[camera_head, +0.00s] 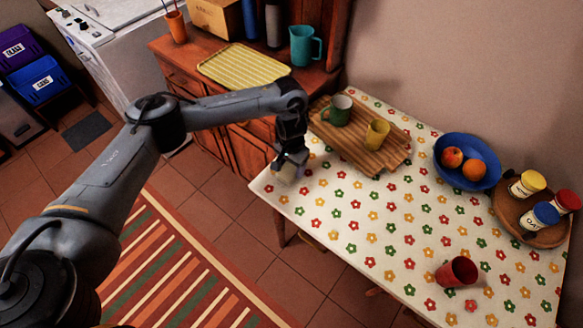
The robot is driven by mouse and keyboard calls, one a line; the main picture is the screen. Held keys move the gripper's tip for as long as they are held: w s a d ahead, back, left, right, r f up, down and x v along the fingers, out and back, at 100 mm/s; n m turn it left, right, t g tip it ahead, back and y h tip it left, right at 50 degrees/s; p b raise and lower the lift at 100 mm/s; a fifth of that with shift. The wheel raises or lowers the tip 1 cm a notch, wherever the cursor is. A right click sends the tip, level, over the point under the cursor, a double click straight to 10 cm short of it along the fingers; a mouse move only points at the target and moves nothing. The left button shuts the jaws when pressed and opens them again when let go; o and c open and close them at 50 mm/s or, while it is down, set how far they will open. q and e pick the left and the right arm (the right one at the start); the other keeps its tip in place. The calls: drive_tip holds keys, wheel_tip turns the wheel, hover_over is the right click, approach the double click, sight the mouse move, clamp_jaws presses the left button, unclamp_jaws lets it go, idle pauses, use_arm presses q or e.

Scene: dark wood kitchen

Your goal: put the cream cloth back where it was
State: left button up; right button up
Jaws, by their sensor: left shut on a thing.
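My left gripper (291,162) points down at the table's left corner, beside the wooden board. It is shut on a small cream bundle, the cream cloth (285,174), which shows just below the fingers. Much of the cloth is hidden by the fingers, and I cannot tell whether it touches the tabletop. My right gripper is not in view.
The table (380,230) has a flowered cover.

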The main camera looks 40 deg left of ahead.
use_arm(q)
drive_tip(key=shift+f, duration=0.3)
drive_tip(key=o, duration=1)
drive_tip(key=shift+w, duration=0.1)
